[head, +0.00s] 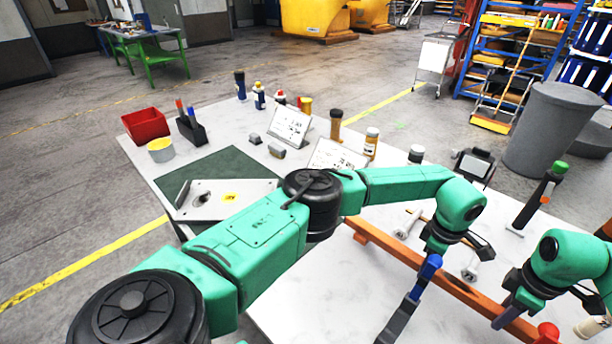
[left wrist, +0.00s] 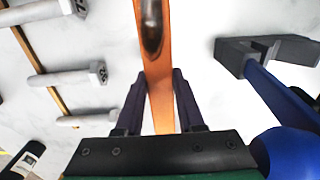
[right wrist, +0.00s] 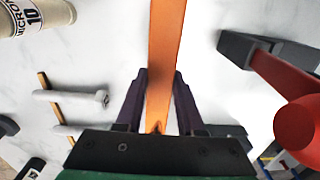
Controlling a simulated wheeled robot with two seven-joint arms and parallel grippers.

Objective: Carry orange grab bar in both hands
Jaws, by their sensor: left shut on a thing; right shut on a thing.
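The orange grab bar (head: 385,241) runs diagonally across the right part of the white table in the head view, from near the middle to the lower right. My left gripper (head: 433,247) is shut on it; in the left wrist view the dark jaws (left wrist: 159,76) lie on both sides of the bar (left wrist: 160,95). My right gripper (head: 508,297) is shut on it nearer the lower right end, and the right wrist view shows its jaws (right wrist: 161,76) flanking the bar (right wrist: 166,40). I cannot tell how far the bar is above the table.
A black tool with a green cap (head: 540,195) stands to the right. Bottles, a red bin (head: 146,125) and a plate (head: 225,205) occupy the left.

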